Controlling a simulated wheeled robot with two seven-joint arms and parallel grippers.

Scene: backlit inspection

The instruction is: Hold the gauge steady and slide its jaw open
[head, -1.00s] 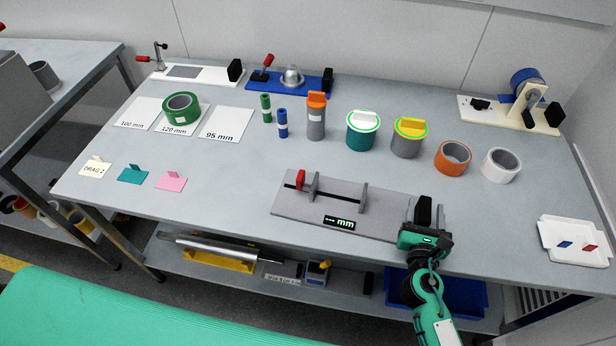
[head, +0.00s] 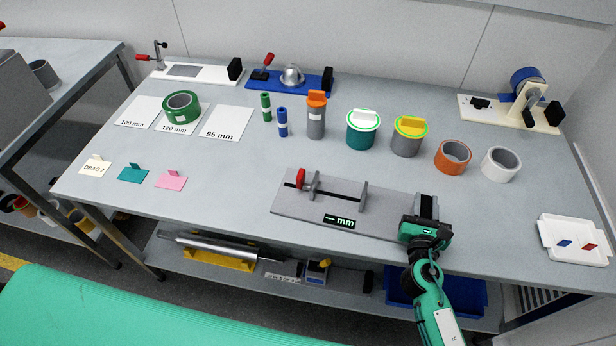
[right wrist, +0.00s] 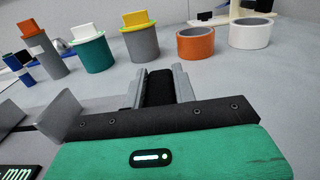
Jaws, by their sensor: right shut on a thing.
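The gauge (head: 322,212) is a long grey plate on the bench with a small "--- mm" display (head: 339,221) at its front edge. Its sliding jaw (head: 313,184), with a red tab (head: 300,179) beside it, stands at the left of a dark slot. The upright fixed jaw (head: 363,196) stands at the slot's right end. My right gripper (head: 427,206) is at the gauge's right end, shut on a black block there. The right wrist view shows the black block (right wrist: 160,88) between the grey fingers. My left gripper is out of view.
A white tray (head: 547,240) with a blue and a red piece lies to the right. Behind the gauge stand a teal pot (head: 362,133), a grey pot (head: 406,142), an orange roll (head: 452,158) and a white roll (head: 500,164).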

